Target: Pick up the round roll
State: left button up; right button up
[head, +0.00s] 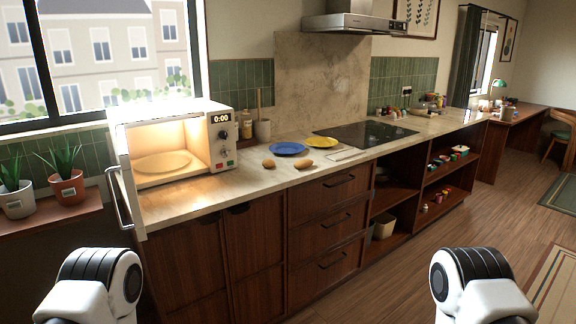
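Two small brown bread rolls lie on the counter near its front edge, right of the microwave. The left one (268,163) looks shorter and rounder. The right one (303,165) looks a little longer. They are small in the picture, so their exact shapes are hard to tell. They lie apart from each other, in front of a blue plate (287,148). Only links of my two arms show at the bottom left and bottom right. Neither gripper is in view.
The lit microwave (222,151) stands open and empty, its door (125,195) swung out past the counter's front edge. A yellow plate (323,142) and a dark cooktop (365,133) lie to the right. Potted plants (66,187) stand at the left. The floor before the cabinets is clear.

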aim_at(268, 163)
jog(key=i+l+z, duration=0.3)
jog(key=i+l, duration=0.15)
jog(key=i+l+z, duration=0.35)
jog(key=i, duration=0.15)
jog(key=i+l+z, duration=0.15)
jog(key=i+z, duration=0.15)
jog(key=i, duration=0.2)
jog(key=i+z, duration=0.3)
jog(key=i, duration=0.25)
